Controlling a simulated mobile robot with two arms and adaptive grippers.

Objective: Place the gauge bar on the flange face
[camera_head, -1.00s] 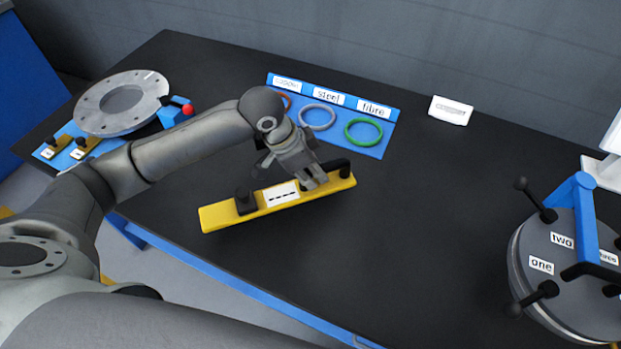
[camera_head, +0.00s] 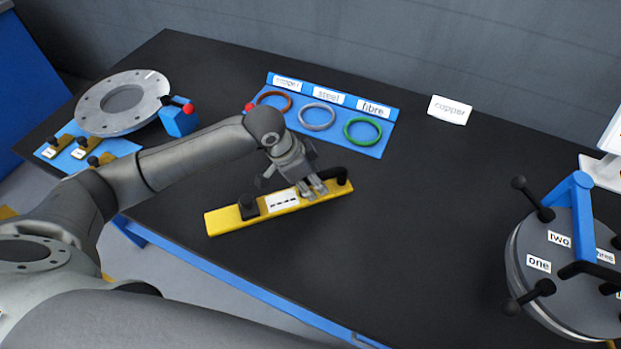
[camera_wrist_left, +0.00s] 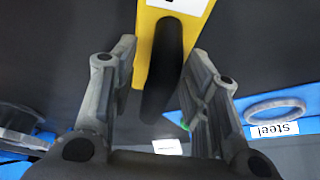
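The yellow gauge bar (camera_head: 230,221) lies across the dark table, with a dark block near its left end, a dashed white label and a black arched handle near its right end. My left gripper (camera_head: 318,190) is at the bar's right half, by that handle. In the left wrist view its fingers (camera_wrist_left: 165,85) stand apart on either side of the black handle (camera_wrist_left: 165,65), with gaps visible. The grey flange face (camera_head: 92,120), a round ring with bolt holes, is at the back left. My right gripper is not in view.
A blue ring board (camera_head: 345,137) with copper, steel and fibre rings lies behind the bar; a white "copper" card (camera_head: 450,110) is to its right. A blue block with a red knob (camera_head: 178,121) stands beside the flange. A round lid (camera_head: 560,285) with clamps is at right.

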